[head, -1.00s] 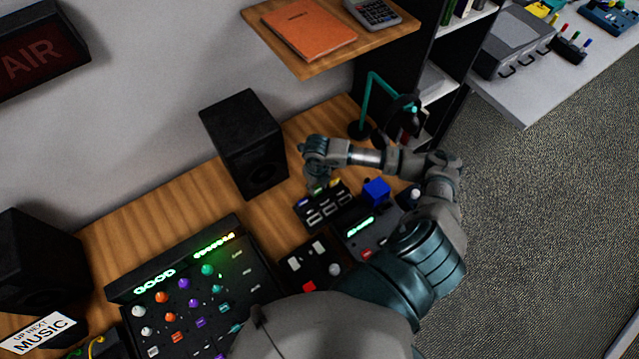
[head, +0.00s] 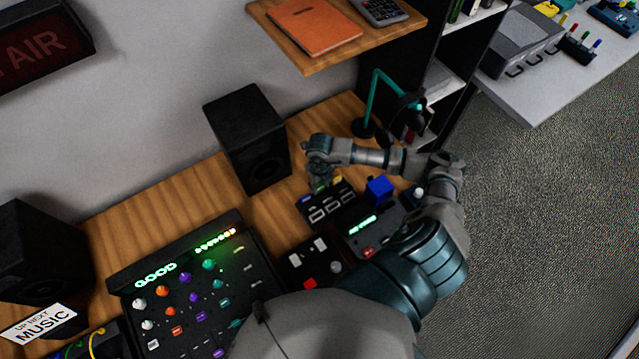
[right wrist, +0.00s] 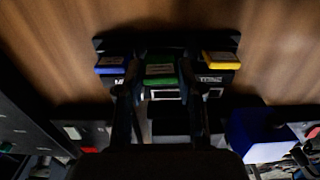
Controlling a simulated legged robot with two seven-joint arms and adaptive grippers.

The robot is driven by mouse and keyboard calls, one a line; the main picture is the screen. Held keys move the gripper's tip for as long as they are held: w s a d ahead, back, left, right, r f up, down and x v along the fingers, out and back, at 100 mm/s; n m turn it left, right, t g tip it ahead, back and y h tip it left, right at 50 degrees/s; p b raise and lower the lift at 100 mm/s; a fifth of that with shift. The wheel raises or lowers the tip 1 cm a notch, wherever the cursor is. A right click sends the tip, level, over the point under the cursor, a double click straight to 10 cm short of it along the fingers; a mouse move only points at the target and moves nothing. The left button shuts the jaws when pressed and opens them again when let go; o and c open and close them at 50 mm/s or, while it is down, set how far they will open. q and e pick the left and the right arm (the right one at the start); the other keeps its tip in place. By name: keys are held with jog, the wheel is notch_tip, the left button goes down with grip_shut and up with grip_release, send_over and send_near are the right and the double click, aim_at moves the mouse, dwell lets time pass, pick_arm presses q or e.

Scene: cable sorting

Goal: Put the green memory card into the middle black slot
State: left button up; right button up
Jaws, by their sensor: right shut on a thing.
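The green memory card (right wrist: 160,72) is between the two fingers of my right gripper (right wrist: 158,92), which is shut on it. The card is over the middle slot of the black slot holder (right wrist: 105,43), between a blue card (right wrist: 110,65) at left and a yellow card (right wrist: 221,60) at right. I cannot tell how deep the green card sits; the middle slot is hidden under it. In the head view my right gripper (head: 319,182) points down at the back edge of the holder (head: 330,207). My left gripper is not in view.
A blue block (head: 379,189) stands close to the right of the holder. A black speaker (head: 247,138) stands behind at left, and a teal stand with headphones (head: 372,105) behind at right. A mixer panel (head: 190,290) lies at front left.

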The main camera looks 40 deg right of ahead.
jog(key=shift+s+d+f+b, duration=0.2)
jog(key=shift+f+b, duration=0.1)
jog(key=shift+f, duration=0.5)
jog(key=shift+d+f, duration=0.15)
jog(key=shift+d, duration=0.2)
grip_shut()
jog(key=o, duration=1.2)
grip_release()
jog(key=shift+w+d, duration=0.15)
jog(key=shift+a, duration=0.2)
